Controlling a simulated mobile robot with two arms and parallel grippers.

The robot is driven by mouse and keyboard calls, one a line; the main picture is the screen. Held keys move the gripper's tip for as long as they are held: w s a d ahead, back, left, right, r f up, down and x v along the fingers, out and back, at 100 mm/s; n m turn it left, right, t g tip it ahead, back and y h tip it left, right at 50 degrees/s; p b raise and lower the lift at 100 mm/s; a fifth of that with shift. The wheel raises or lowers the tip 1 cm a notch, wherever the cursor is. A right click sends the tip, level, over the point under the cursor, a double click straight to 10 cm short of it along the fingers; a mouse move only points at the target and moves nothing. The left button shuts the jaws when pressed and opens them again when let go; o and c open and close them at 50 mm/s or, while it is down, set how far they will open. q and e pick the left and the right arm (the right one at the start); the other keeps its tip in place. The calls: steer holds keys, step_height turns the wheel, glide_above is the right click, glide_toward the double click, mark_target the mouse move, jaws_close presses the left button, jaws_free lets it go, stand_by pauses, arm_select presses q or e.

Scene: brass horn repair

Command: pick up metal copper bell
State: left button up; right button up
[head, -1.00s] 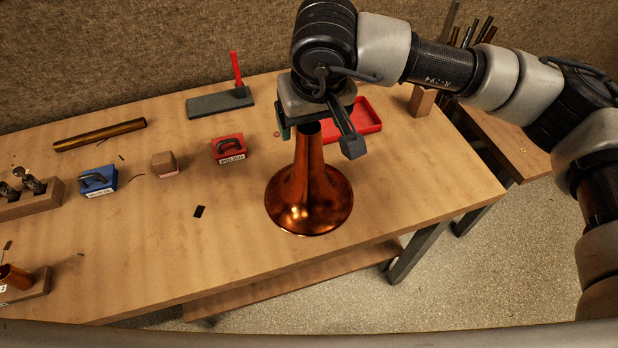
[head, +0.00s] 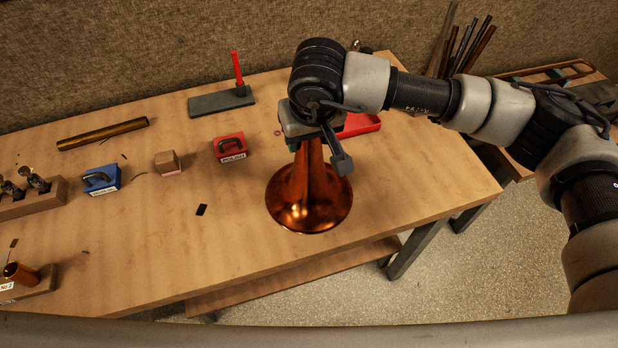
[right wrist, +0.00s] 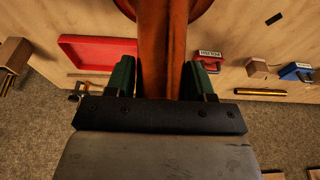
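The copper bell (head: 308,207) stands upright on the workbench, flared mouth down and narrow neck up. My right gripper (head: 318,157) points down over it from above, with its fingers on either side of the neck. In the right wrist view the neck of the bell (right wrist: 163,55) runs between the two green-padded fingers of the gripper (right wrist: 160,72). The fingers are spread; in the head view the near finger stands apart from the neck. Any contact on the far side is hidden. My left gripper is not in view.
A red tray (head: 362,124) lies just behind the gripper. A red POLISH block (head: 230,147), a wooden block (head: 167,163) and a blue block (head: 101,180) stand to the left. A small black piece (head: 202,210) lies nearer. The bench (head: 420,170) is clear right of the bell.

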jaws_close()
steer(key=shift+r, duration=0.2)
